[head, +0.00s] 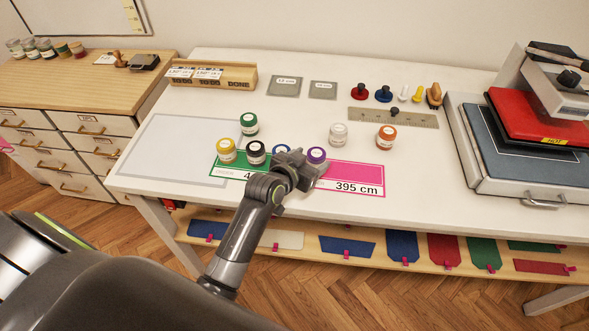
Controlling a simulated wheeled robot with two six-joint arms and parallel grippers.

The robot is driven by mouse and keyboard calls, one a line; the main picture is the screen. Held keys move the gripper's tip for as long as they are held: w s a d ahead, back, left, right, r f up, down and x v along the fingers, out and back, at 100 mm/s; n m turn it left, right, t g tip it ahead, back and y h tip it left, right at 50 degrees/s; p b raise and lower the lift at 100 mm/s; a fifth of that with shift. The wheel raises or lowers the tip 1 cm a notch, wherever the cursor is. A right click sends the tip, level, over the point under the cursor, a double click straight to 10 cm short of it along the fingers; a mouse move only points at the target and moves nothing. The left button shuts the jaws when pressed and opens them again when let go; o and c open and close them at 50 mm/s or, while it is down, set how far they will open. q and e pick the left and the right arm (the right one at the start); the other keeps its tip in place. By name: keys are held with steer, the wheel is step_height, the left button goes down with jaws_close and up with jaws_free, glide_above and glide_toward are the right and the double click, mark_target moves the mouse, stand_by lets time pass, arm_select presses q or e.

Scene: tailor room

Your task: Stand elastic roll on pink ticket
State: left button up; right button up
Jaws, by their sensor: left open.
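The pink ticket (352,178), marked 395 cm, lies flat at the table's front. The green ticket (228,168) lies left of it, its number partly hidden by my arm. Several small rolls with white labelled tops stand about: green (249,123), yellow (227,150), black (255,152), white (338,134), orange (386,137), purple (316,156) and a mostly hidden blue one (281,149). I cannot tell which is the elastic roll. The purple one stands at the pink ticket's left end, beside my open left gripper (302,163); whether it is between the fingers is unclear.
A press with a red top (535,125) fills the right. A grey outlined mat (170,150) at left is bare.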

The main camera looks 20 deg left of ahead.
arm_select(q)
steer(key=b+v, duration=0.1)
steer(key=v, duration=0.9)
